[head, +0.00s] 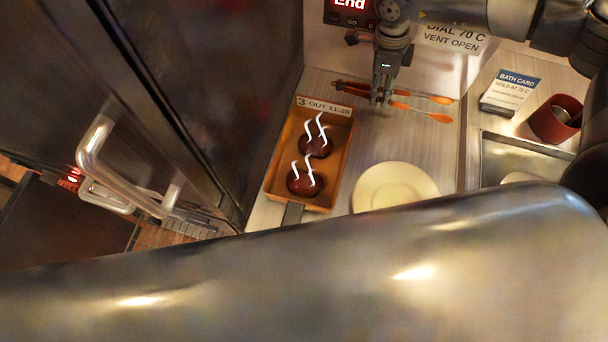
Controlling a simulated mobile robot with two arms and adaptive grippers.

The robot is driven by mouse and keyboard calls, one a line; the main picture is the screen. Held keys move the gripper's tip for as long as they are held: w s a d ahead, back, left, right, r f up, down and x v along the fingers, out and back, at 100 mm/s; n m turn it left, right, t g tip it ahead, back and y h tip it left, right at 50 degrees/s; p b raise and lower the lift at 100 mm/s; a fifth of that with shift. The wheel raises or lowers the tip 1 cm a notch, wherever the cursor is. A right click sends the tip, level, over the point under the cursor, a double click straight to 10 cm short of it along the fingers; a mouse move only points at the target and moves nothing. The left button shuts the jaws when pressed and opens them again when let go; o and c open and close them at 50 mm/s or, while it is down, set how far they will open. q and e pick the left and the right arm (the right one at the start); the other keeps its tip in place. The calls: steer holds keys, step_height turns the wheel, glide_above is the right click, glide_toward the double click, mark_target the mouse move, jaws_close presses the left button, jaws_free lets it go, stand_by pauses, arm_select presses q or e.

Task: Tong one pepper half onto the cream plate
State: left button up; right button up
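Two dark red-brown rounded pieces, seemingly the pepper halves, lie in a brown tray (272,188): one far piece (314,148) and one near piece (299,184). White wavy marks rise over both. The cream plate (395,186) is empty in its visible part, right of the tray; my foreground arm hides its near edge. Tongs (345,87) with orange tips lie behind the plate, tips apart and pointing right. My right gripper (381,100) points down at the middle of the tongs. Its grip on them is unclear. My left gripper is out of view.
A bath card (510,92), a red cup (556,119) and a metal basin (520,155) stand at right. A dark door with a metal handle (95,145) fills the left. The counter between tongs and plate is clear.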

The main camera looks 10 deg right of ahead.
step_height(320, 180, up, 8)
steer(key=p, duration=0.4)
steer(key=shift+r, duration=0.15)
